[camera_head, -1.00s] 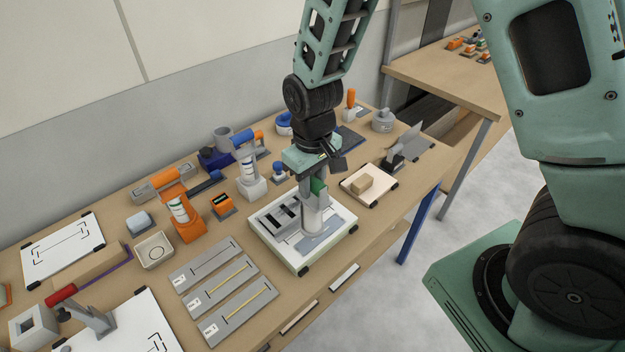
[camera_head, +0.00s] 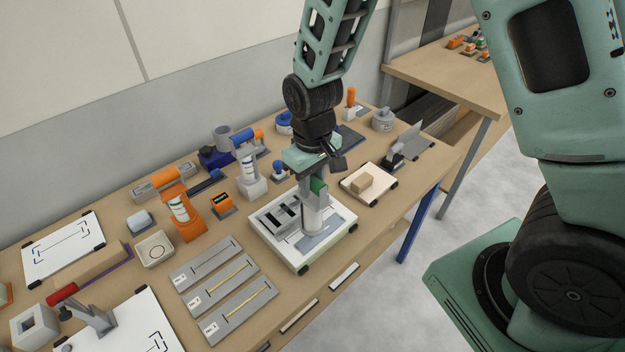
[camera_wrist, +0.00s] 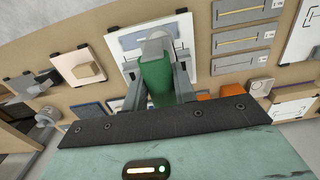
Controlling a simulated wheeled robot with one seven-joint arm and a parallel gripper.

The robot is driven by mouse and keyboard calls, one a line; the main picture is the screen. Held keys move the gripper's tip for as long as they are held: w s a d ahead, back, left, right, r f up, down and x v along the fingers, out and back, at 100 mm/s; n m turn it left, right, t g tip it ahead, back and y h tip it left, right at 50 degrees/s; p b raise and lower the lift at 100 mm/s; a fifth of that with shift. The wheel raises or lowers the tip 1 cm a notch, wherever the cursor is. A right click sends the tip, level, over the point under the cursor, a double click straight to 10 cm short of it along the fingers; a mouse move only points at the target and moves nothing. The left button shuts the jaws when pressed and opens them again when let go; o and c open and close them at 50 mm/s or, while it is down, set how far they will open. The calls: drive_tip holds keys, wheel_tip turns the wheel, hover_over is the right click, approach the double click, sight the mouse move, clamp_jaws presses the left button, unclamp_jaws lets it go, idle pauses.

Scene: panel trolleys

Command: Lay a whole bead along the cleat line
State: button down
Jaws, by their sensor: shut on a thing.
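My gripper (camera_head: 318,183) points down over a white panel board (camera_head: 266,250) with black corner feet. It is shut on a tool with a green body (camera_head: 318,186) and a grey lower part (camera_head: 312,215). In the wrist view the green body (camera_wrist: 157,80) sits between the two fingers, with a pale grey end (camera_wrist: 156,46) beyond it over the panel. The panel bears dark strips (camera_head: 277,216) on its left and a flat grey plate (camera_head: 322,235) at its front. I cannot tell whether the tool touches the panel. No bead shows on it; the tool hides part of the surface.
A small tray with a wooden block (camera_head: 361,183) is right. The bench's front edge is close.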

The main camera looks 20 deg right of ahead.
drive_tip(key=shift+f+b, duration=0.4)
drive_tip(key=shift+f, duration=0.2)
idle(0.3)
drive_tip(key=shift+w+d+r, duration=0.1)
drive_tip(key=shift+w+d, duration=0.2)
drive_tip(key=shift+d, duration=0.55)
drive_tip(key=shift+w+d, duration=0.25)
drive_tip(key=shift+d, duration=0.7)
drive_tip(key=shift+w+d, duration=0.2)
drive_tip(key=shift+d, duration=0.35)
drive_tip(key=shift+w+d, duration=0.2)
drive_tip(key=shift+d, duration=0.35)
